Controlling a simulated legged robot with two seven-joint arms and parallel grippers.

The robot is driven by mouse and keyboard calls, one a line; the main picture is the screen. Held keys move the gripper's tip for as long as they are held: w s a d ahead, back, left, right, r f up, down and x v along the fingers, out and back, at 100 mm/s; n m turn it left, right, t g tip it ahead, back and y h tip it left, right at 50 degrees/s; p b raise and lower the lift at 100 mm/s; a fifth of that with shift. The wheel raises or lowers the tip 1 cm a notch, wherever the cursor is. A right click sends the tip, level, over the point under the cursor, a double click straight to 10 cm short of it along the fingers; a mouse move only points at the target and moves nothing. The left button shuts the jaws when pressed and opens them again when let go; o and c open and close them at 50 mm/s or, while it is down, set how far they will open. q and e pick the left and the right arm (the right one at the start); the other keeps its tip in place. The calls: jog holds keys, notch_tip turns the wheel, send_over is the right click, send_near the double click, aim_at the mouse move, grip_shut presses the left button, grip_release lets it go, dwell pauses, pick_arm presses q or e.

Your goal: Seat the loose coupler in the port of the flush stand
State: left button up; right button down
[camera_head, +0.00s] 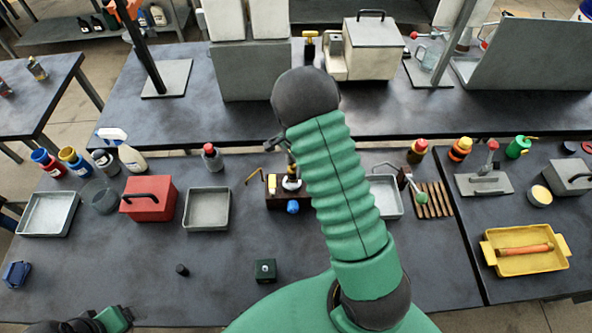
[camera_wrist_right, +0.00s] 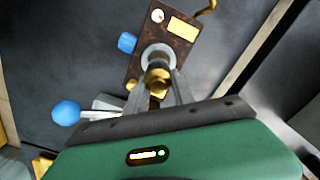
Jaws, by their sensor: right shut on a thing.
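The flush stand (camera_head: 277,202) is a dark brown box with a gauge, a yellow label and a blue knob (camera_head: 293,207). The stand also shows in the right wrist view (camera_wrist_right: 135,62), with a pale grey ring at its port (camera_wrist_right: 157,55). My right gripper (camera_wrist_right: 160,80) is over the port end of the stand, shut on a brass coupler (camera_wrist_right: 158,76). The coupler overlaps the near side of the ring; I cannot tell whether it is in the port or just above. The head view mostly hides this behind my right arm. My left gripper (camera_head: 116,318) is at the bottom left, fingers unclear.
A red box (camera_head: 149,198) and grey tray (camera_head: 207,221) stand left of the stand. Another grey tray (camera_head: 387,208) and slatted rack (camera_head: 433,212) are to its right. A blue ball-ended lever (camera_wrist_right: 66,113) lies beside my gripper. A dark green block (camera_head: 265,271) sits in front.

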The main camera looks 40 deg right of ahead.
aim_at(294, 174)
jog(key=shift+f, duration=0.35)
jog(key=shift+a+f+p, duration=0.2)
jog(key=shift+f+p, duration=0.15)
jog(key=shift+f, duration=0.25)
jog(key=shift+a+f+p, duration=0.15)
jog(key=shift+f+p, duration=0.2)
jog(key=shift+f, duration=0.2)
jog(key=shift+w+f, duration=0.1)
jog(key=shift+f, duration=0.05)
pick_arm(q)
jog(key=shift+a+r, duration=0.55)
jog(key=shift+r, duration=0.05)
pick_arm(e)
jog(key=shift+f, duration=0.1)
jog(key=c, duration=1.1)
grip_release()
jog(key=shift+d+f, duration=0.1)
jog(key=shift+d, duration=0.2)
pick_arm(q)
jog(key=shift+d, duration=0.25)
pick_arm(e)
jog(key=shift+a, duration=0.1)
pick_arm(q)
jog(key=shift+a, duration=0.1)
